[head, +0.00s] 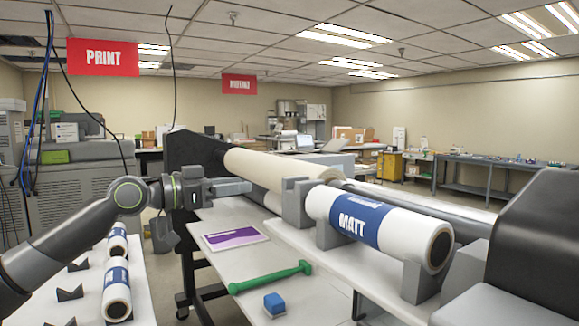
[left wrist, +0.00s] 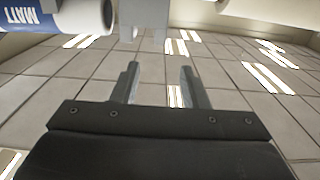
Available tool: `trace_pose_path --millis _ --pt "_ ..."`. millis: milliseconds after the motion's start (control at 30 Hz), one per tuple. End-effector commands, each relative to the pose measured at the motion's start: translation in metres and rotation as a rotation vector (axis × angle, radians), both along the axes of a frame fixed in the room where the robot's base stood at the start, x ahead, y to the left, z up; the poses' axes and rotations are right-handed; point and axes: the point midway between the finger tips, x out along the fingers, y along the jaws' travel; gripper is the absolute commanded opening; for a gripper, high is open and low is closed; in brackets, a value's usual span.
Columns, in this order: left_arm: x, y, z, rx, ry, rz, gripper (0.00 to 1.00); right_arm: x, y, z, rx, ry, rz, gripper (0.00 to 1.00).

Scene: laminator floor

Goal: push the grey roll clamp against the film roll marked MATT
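The film roll marked MATT (head: 340,215), white with a blue band, lies across grey cradles on the machine. The grey clamp block (head: 297,203) stands at its far left end; in the head view they overlap, so contact is unclear. In the left wrist view the roll (left wrist: 50,18) is upside down at top left, and the grey clamp (left wrist: 146,18) is beside its end with a narrow gap. My left gripper (head: 240,187) is left of the clamp, pointing right toward it. Its fingers (left wrist: 160,82) are apart and empty. My right gripper is not in view.
A green-handled tool (head: 270,278), a blue block (head: 274,304) and a purple card (head: 234,237) lie on the white table. Two more film rolls (head: 117,285) lie on the left table. A dark machine housing (head: 540,240) is at right; a long cream roll (head: 275,168) runs behind.

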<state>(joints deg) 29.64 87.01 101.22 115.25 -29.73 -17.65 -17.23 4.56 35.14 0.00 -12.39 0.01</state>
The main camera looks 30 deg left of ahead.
Motion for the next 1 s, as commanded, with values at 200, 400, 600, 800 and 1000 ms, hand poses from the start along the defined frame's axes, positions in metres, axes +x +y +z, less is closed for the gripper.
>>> trace_pose_path --millis 200,400,600,800,1000 --pt "0.015 -0.011 0.006 -0.005 -0.002 -0.001 0.40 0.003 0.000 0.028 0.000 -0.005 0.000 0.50" --pt "0.031 -0.019 0.004 -0.005 -0.003 -0.002 0.40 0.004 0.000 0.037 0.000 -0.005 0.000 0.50" --pt "0.049 -0.030 0.004 -0.007 -0.002 -0.001 0.40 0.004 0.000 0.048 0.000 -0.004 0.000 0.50" --pt "0.068 -0.042 0.004 -0.005 0.001 -0.001 0.40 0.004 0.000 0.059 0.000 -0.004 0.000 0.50" --pt "0.090 -0.055 0.004 -0.006 0.000 -0.001 0.40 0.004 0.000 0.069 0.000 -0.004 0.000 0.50"
